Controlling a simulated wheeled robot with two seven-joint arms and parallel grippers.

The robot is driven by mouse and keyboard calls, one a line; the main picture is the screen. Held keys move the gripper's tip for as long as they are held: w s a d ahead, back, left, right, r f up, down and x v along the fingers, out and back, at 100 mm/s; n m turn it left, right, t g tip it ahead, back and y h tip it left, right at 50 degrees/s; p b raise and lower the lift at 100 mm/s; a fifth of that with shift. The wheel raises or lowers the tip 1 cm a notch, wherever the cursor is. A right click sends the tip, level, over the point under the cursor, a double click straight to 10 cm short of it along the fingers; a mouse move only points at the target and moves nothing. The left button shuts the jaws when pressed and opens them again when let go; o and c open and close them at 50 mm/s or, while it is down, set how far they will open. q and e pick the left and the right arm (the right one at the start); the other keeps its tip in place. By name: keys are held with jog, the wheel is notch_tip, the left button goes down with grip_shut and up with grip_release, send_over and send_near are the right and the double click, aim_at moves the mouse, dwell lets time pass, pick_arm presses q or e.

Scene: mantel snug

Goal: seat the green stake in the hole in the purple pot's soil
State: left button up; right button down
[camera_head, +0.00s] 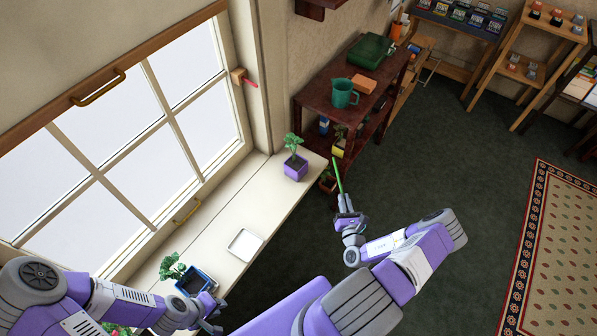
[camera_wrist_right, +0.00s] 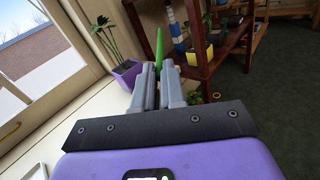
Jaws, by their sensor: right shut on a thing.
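The purple pot (camera_head: 295,172) with a leafy plant stands at the far end of the white window sill; it also shows in the right wrist view (camera_wrist_right: 127,75), left of the fingers. My right gripper (camera_head: 345,207) is shut on the green stake (camera_head: 338,177), which points up and away from it. In the right wrist view, the stake (camera_wrist_right: 159,44) rises beyond the closed fingers (camera_wrist_right: 158,70). The stake is right of the pot and apart from it. The hole in the soil cannot be made out. My left gripper (camera_head: 213,314) is low by the blue pot; its jaws are unclear.
A blue pot (camera_head: 195,283) with a plant and a white square tray (camera_head: 244,244) are on the sill (camera_head: 215,222). A dark red shelf unit (camera_head: 320,98) with a green mug (camera_head: 344,93) stands beyond the sill's end.

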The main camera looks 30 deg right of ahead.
jog(key=w+a+f+b, duration=0.1)
jog(key=w+a+b, duration=0.15)
jog(key=w, duration=0.65)
jog(key=w+a+f+b, duration=0.15)
jog(key=w+a, duration=0.25)
jog(key=w, duration=0.5)
jog(key=f+b, duration=0.4)
jog(key=f, duration=0.1)
jog(key=shift+w+d, duration=0.1)
jog(key=shift+d, duration=0.2)
jog(key=shift+w+b, duration=0.15)
jog(key=shift+b, duration=0.15)
jog(key=shift+a+r, duration=0.1)
jog(key=shift+r, duration=0.05)
jog(key=shift+f, duration=0.4)
jog(key=c, duration=1.2)
grip_release()
